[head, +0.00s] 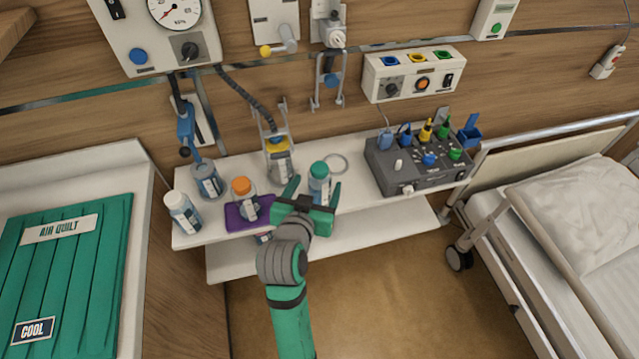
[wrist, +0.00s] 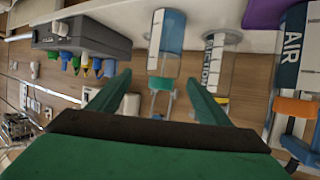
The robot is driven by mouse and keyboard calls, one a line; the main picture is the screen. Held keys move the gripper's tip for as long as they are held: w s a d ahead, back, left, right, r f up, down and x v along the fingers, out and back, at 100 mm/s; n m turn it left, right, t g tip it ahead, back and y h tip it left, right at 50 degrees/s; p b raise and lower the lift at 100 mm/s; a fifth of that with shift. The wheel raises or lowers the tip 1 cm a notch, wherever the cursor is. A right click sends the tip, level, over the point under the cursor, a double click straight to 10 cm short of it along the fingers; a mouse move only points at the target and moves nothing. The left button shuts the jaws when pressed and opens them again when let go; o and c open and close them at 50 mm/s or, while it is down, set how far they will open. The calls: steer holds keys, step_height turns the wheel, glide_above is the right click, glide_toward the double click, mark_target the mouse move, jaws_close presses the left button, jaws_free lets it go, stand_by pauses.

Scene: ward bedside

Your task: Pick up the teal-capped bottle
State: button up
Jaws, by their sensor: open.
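The teal-capped bottle (head: 319,184) stands upright on the white bedside shelf, with a clear blue-tinted body and pale label. In the wrist view, which is upside down, the bottle (wrist: 170,35) shows ahead with its teal cap (wrist: 161,84) in the gap between my fingers. My gripper (head: 313,187) is open at the shelf's front, one finger on each side of the bottle in the head view. Its fingers (wrist: 160,77) hold nothing. I cannot tell whether either finger touches the bottle.
A canister (head: 279,166) is behind. A grey control box (head: 418,165) stands right; the bed (head: 570,215) is farther right.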

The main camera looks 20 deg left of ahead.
mark_target(319, 181)
steer(key=x, duration=0.5)
steer(key=shift+f, duration=0.1)
steer(key=shift+a+f+x, duration=0.1)
steer(key=shift+f+x, duration=0.05)
steer(key=shift+x, duration=1.2)
steer(key=shift+a+f+x, duration=0.1)
steer(key=shift+f+x, duration=0.05)
steer(key=shift+x, duration=1.2)
steer(key=shift+s, duration=0.15)
steer(key=c, duration=1.4)
